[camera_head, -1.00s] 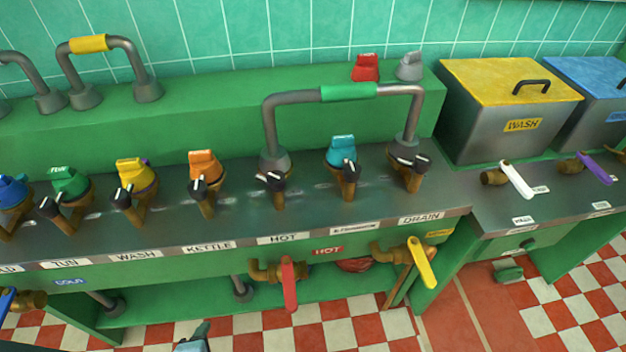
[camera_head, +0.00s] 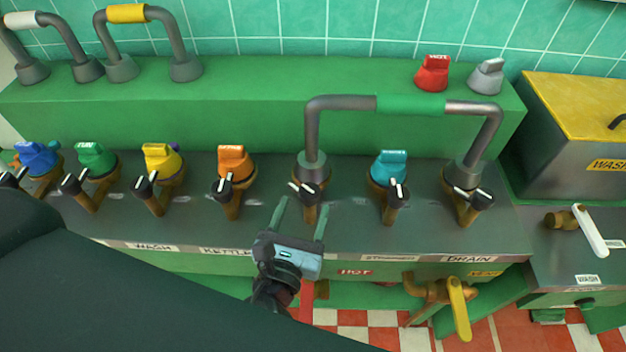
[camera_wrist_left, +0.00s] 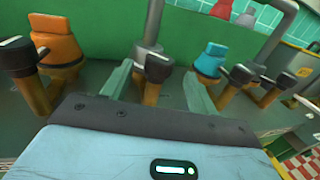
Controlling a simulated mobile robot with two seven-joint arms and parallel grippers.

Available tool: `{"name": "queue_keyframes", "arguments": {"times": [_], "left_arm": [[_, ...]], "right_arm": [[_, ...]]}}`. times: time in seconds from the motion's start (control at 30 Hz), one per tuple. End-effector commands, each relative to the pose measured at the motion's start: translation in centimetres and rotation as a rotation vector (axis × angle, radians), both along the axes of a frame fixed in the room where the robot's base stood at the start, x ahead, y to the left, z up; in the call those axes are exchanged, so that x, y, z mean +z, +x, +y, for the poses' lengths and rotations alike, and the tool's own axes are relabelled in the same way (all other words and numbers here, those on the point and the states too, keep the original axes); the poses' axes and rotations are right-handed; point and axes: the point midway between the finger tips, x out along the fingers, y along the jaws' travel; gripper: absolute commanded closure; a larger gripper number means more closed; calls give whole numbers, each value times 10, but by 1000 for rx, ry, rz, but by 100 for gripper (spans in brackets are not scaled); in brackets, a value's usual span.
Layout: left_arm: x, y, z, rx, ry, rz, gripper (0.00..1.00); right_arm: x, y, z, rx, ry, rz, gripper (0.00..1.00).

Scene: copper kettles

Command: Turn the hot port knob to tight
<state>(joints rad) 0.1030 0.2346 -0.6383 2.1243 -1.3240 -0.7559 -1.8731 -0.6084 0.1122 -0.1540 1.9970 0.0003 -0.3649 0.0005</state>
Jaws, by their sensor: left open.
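The hot port knob (camera_head: 305,194) is a small black handle with a white mark. It sits on a brass stub at the front of the port that carries one end of the green-gripped pipe (camera_head: 410,105). My left gripper (camera_head: 304,206) is open just in front of this knob, reaching over the counter's front edge. In the left wrist view the black knob (camera_wrist_left: 154,68) shows between the two pale green fingers (camera_wrist_left: 158,80), with a gap on each side. Contact cannot be told. My right gripper is not in view.
Similar black knobs stand close on both sides, under the orange cap (camera_head: 236,162) and the teal cap (camera_head: 388,168). Red (camera_head: 433,74) and grey (camera_head: 487,76) caps sit on the green ledge. A yellow valve lever (camera_head: 458,305) hangs below the counter at right.

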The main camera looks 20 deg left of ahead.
Motion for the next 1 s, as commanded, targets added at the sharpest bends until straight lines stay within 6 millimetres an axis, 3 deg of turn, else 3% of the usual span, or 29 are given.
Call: {"name": "queue_keyframes", "arguments": {"times": [0.43,0.87,1.0], "left_arm": [[1,61,4,3,-1,-1,41],[0,70,5,2,-2,1,41],[0,70,5,2,-3,1,59]], "right_arm": [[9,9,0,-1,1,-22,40],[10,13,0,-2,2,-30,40],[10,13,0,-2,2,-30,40]]}}
